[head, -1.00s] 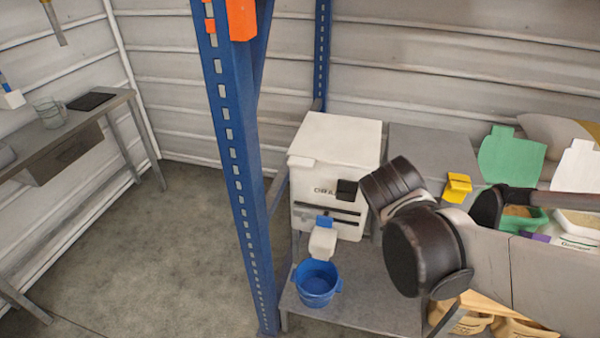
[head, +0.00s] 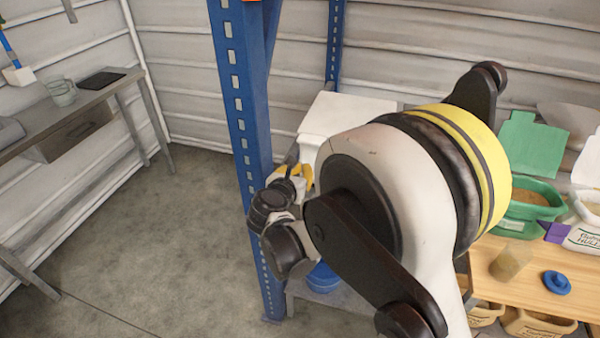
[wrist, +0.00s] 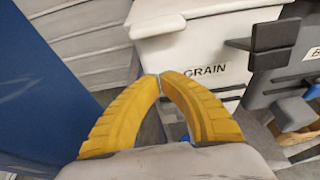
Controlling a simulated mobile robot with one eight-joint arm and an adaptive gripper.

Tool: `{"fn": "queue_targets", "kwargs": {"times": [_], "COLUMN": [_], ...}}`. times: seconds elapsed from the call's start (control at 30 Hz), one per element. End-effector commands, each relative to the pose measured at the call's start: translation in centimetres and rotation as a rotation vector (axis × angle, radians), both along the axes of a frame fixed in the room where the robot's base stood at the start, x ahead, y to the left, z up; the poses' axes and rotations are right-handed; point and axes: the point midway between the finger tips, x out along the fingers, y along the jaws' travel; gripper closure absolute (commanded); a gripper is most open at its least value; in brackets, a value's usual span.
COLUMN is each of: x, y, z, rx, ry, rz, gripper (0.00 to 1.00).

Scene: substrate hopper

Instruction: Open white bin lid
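The white bin (head: 311,147) stands behind the blue post, mostly hidden by my arm in the head view. Its flat white lid (head: 345,112) lies closed on top. In the wrist view the bin front (wrist: 190,62) carries the word GRAIN, and the lid's edge with a protruding lip (wrist: 157,27) shows above it. My gripper (wrist: 160,77) has its two yellow fingers curved together, tips meeting with nothing seen between them. The tips appear just in front of the bin, below the lid lip; contact cannot be told. In the head view my gripper (head: 300,176) is partly hidden.
The blue upright post (head: 240,120) stands close left of my gripper and fills the left of the wrist view (wrist: 35,90). Dark grey fittings (wrist: 275,45) jut out at right. A blue bucket (head: 322,278) sits below. Green and wooden surfaces with tubs lie right.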

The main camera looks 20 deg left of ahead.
Motion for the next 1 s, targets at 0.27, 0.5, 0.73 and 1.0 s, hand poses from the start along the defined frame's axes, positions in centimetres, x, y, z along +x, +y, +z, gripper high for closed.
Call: {"fn": "queue_targets", "kwargs": {"times": [0.27, 0.5, 0.73, 1.0], "x": [5.1, 4.9, 4.9, 4.9], "y": [-0.3, -0.2, -0.2, -0.2], "z": [-1.5, 1.6, 2.3, 2.4], "rx": [0.002, 0.003, 0.003, 0.003], "ry": [0.000, 0.001, 0.001, 0.004], "rz": [-0.002, -0.002, -0.002, -0.002], "gripper": [1.00, 1.00, 1.00, 1.00]}}
